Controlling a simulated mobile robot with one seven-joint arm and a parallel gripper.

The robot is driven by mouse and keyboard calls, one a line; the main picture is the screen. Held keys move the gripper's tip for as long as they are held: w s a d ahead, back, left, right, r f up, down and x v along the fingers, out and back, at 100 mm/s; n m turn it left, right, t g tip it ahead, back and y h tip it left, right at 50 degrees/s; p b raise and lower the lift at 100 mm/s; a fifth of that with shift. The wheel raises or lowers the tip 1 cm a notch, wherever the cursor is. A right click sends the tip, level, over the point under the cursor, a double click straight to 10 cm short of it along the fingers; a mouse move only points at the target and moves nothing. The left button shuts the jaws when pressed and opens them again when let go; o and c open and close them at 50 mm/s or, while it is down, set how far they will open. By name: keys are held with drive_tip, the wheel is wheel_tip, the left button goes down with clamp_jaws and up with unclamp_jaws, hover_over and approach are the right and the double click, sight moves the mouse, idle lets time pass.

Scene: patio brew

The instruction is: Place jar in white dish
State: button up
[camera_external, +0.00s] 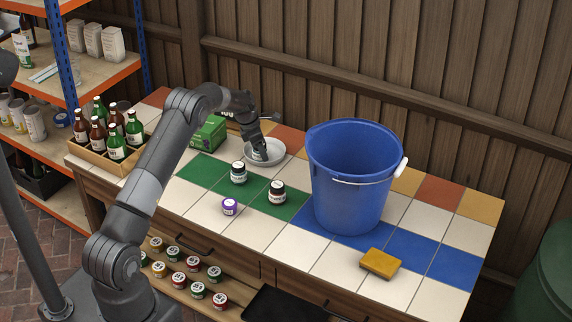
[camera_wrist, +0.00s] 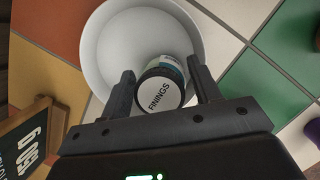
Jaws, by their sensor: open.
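The white dish (camera_external: 279,160) sits on the tiled counter, left of the blue bucket; it also shows in the wrist view (camera_wrist: 100,50). A jar (camera_wrist: 160,90) labelled "FININGS" lies tilted inside the dish, with its white lid toward my wrist camera. My gripper (camera_external: 260,156) is down at the dish. In the wrist view its two fingers (camera_wrist: 160,88) are open on either side of the jar. I cannot tell whether a finger touches it.
The large blue bucket (camera_external: 350,180) stands right of the dish. A green box (camera_external: 208,133) and a wooden crate of bottles (camera_external: 101,157) are to the left. A yellow sponge (camera_external: 380,263) lies at the front right. The front tiles are mostly clear.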

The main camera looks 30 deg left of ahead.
drive_tip(key=v, duration=1.2)
drive_tip(key=s+d+r+m+t, duration=0.1)
drive_tip(key=s+d+r+m, duration=0.2)
drive_tip(key=s+r+m, duration=0.55)
drive_tip(key=s+d+r+m, duration=0.3)
drive_tip(key=s+r+m, duration=0.1)
drive_tip(key=s+r, duration=0.95)
drive_tip(key=s+d+f+m+t+y, duration=0.1)
drive_tip(key=s+m, duration=0.6)
drive_tip(key=s, duration=0.7)
drive_tip(key=s+d+f+m+t+y, duration=0.1)
drive_tip(key=s+d+m, duration=0.1)
drive_tip(key=s+m, duration=0.5)
drive_tip(key=s, duration=0.6)
drive_tip(key=shift+s+f, duration=0.3)
drive_tip(key=shift+s, duration=0.1)
